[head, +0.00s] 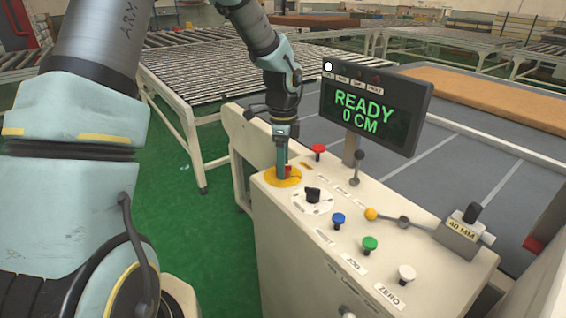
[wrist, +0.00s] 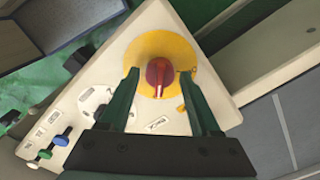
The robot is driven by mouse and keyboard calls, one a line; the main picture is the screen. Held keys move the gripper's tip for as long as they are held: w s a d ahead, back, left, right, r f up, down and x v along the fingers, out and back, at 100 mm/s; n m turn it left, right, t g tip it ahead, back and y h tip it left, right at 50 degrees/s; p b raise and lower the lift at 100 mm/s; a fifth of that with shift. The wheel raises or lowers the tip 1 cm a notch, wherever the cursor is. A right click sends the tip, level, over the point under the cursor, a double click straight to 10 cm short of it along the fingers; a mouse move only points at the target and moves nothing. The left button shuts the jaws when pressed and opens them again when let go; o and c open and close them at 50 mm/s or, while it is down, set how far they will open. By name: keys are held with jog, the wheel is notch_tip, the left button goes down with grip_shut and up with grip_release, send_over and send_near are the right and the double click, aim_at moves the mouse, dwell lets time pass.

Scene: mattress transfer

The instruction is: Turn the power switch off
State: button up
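The power switch is a red rotary knob (wrist: 158,72) on a round yellow plate (wrist: 172,50) at the corner of the cream control panel. In the head view the yellow plate (head: 270,180) is at the panel's far left end, and the red knob (head: 288,170) is mostly hidden behind a finger. My gripper (head: 282,172) points down over it. In the wrist view my gripper (wrist: 159,76) is open, with a fingertip on each side of the knob and small gaps visible. The knob's pale pointer line runs roughly up and down in that view.
The display (head: 374,108) reads "READY 0 CM", with one white lamp (head: 328,67) lit. A roller conveyor (head: 200,75) stands behind.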

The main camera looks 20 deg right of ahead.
grip_shut()
dwell(0.5)
jog(key=n+b, duration=0.1)
jog(key=n, duration=0.3)
jog(key=shift+n, duration=0.3)
jog(key=n, duration=0.4)
jog(key=shift+n+b, duration=0.3)
jog(key=shift+b, duration=0.05)
jog(key=n, duration=0.4)
jog(key=shift+n+b, duration=0.3)
jog(key=shift+n, duration=2.1)
